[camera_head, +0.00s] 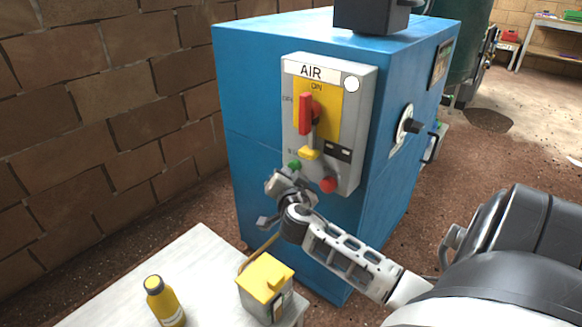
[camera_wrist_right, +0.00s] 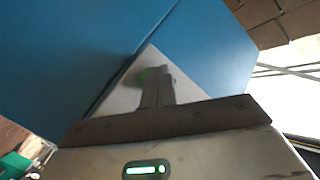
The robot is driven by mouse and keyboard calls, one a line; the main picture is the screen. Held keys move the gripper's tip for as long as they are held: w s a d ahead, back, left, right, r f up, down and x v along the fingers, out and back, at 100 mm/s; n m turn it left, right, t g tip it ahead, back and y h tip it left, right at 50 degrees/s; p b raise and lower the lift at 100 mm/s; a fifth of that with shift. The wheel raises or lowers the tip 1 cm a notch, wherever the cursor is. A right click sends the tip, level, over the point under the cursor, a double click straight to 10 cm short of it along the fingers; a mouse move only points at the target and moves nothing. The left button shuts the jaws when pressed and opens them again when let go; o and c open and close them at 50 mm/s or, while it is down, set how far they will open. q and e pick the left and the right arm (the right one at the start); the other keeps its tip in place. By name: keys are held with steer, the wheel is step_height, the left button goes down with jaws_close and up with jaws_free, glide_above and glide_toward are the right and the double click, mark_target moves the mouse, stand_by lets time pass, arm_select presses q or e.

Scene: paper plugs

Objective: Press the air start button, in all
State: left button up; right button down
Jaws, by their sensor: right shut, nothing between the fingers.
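The grey panel labelled AIR (camera_head: 352,130) is on the front of a blue cabinet (camera_head: 255,120). Low on the panel are a green button (camera_head: 294,165) and a red button (camera_head: 328,184). A red switch handle (camera_head: 305,114) points up beside the word ON, with a yellow piece (camera_head: 309,153) below it. My right gripper (camera_head: 284,178) is shut and empty, its tips at or just below the green button; I cannot tell whether they touch. My left gripper is not in view.
A brick wall (camera_head: 110,100) is at left. The cabinet's right side has a rotary handle (camera_head: 410,126).

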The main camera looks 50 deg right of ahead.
steer(key=shift+s+a, duration=0.1)
steer(key=shift+a, duration=0.6)
steer(key=a+b, duration=0.1)
steer(key=a, duration=0.4)
steer(key=shift+s, duration=0.2)
steer(key=shift+r, duration=0.1)
stand_by(0.6)
